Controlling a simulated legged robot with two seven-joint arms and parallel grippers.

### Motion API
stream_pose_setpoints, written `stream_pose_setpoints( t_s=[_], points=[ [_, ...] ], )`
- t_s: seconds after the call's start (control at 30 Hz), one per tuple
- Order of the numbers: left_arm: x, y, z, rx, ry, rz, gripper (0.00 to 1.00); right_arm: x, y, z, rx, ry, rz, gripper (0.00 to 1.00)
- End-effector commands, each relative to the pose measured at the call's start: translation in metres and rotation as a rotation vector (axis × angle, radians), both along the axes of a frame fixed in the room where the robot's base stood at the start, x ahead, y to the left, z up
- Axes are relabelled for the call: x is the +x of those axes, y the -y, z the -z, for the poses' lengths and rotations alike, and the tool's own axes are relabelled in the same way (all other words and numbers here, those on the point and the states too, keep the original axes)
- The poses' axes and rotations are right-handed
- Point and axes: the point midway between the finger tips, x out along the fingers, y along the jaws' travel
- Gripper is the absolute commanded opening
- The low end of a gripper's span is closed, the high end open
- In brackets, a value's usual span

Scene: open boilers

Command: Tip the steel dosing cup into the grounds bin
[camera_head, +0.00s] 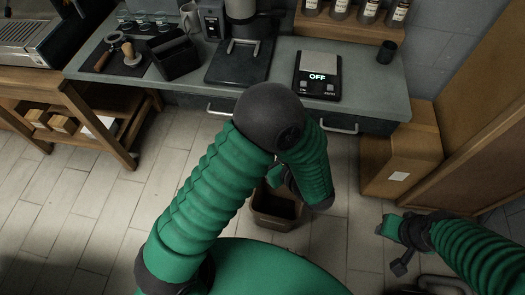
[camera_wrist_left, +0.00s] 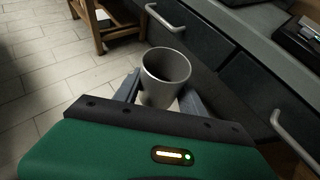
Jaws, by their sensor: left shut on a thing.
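In the left wrist view the steel dosing cup (camera_wrist_left: 166,88) is grey and open at the top. My left gripper (camera_wrist_left: 160,97) is shut on it, one finger on each side. The cup looks about upright, and its inside shows no clear contents. In the head view my left forearm hides the cup and most of the left gripper. A brown open bin (camera_head: 274,220), seemingly the grounds bin, stands on the floor below that arm, partly covered by it. My right gripper (camera_head: 398,258) is low at the right, away from the bin; its finger opening is unclear.
The grey counter (camera_head: 290,50) with drawer handles (camera_head: 341,129) runs behind the bin. A scale (camera_head: 317,82), a grinder (camera_head: 240,50) and a dark box (camera_head: 174,59) stand on it. A wooden cabinet (camera_head: 400,155) is at the right. The left floor is clear.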

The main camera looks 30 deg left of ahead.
Motion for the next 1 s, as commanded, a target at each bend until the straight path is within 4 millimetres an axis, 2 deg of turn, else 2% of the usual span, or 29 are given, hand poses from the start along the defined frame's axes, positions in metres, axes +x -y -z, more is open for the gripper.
stream_pose_setpoints(
  t_s=[0.03, 0.17, 0.27, 0.5, 0.6, 0.7, 0.83, 1.0],
  points=[
    [0.003, 0.002, 0.024, -0.013, -0.003, -0.025, 0.08, 0.0, 0.0, 0.018, 0.0, 0.0, 0.0, 0.36],
    [0.011, 0.009, 0.071, -0.054, -0.013, -0.111, 0.08, 0.0, 0.0, 0.047, 0.0, 0.0, 0.0, 0.36],
    [0.02, 0.017, 0.12, -0.1, -0.022, -0.194, 0.08, 0.0, 0.0, 0.077, 0.0, 0.0, 0.0, 0.36],
    [0.046, 0.046, 0.26, -0.257, -0.033, -0.419, 0.08, -0.001, 0.0, 0.158, 0.0, 0.0, 0.0, 0.36],
    [0.058, 0.06, 0.312, -0.33, -0.033, -0.495, 0.08, -0.001, 0.0, 0.188, 0.0, 0.0, 0.0, 0.36],
    [0.069, 0.073, 0.352, -0.393, -0.029, -0.554, 0.08, -0.001, 0.0, 0.21, 0.0, 0.0, 0.0, 0.36],
    [0.079, 0.083, 0.38, -0.447, -0.023, -0.597, 0.08, -0.001, 0.0, 0.224, 0.0, 0.0, 0.0, 0.36],
    [0.082, 0.087, 0.384, -0.481, -0.022, -0.611, 0.08, 0.0, 0.0, 0.221, 0.0, 0.0, 0.0, 0.36]
  ],
)
